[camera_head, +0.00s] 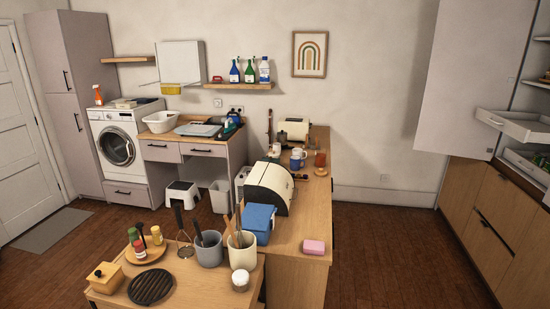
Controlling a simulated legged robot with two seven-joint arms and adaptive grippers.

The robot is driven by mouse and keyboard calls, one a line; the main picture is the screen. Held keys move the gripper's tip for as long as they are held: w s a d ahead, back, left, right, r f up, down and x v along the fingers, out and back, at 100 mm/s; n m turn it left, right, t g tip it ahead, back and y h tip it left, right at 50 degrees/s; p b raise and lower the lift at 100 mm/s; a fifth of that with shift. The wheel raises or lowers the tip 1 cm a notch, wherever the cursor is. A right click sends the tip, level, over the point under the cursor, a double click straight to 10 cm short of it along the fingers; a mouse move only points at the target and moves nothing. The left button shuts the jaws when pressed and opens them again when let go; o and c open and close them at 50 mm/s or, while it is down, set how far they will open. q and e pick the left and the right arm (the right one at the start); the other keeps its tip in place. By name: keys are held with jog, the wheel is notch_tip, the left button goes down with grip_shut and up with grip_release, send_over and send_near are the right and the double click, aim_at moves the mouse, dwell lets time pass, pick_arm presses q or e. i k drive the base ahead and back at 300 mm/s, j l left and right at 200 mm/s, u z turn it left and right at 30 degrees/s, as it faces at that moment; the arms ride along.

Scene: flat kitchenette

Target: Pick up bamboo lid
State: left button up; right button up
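A small box with a light wooden, bamboo-like lid (104,271) stands at the front left of the near wooden counter. The lid sits on the box and has a small dark knob on top. I cannot tell for certain that this is the bamboo lid. A small jar (240,284) with a pale top stands at the counter's front right; its top's material is too small to tell. Neither of my grippers shows in the head view.
A round black trivet (151,287) lies right of the box. A round wooden tray (146,255) with spice jars, a grey utensil pot (209,250) and a cream pot (241,251) stand behind. A pink sponge-like block (314,247) lies on the adjoining counter. Open floor (385,260) lies right.

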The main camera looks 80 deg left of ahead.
aim_at(321, 173)
jog(key=u, duration=2.45)
jog(key=i+l+z, duration=0.1)
jog(key=l, duration=0.2)
jog(key=i+l+z, duration=0.3)
jog(key=i+l, duration=0.25)
jog(key=i+l+z, duration=0.2)
jog(key=i+l, duration=0.2)
jog(key=i, duration=0.15)
jog(key=i+l+z, duration=0.25)
jog(key=i, duration=0.3)
jog(key=i+u, duration=0.75)
jog(key=i+l+u, duration=0.15)
jog(key=u, duration=0.25)
jog(key=i+l+u, duration=0.4)
jog(key=j, duration=0.1)
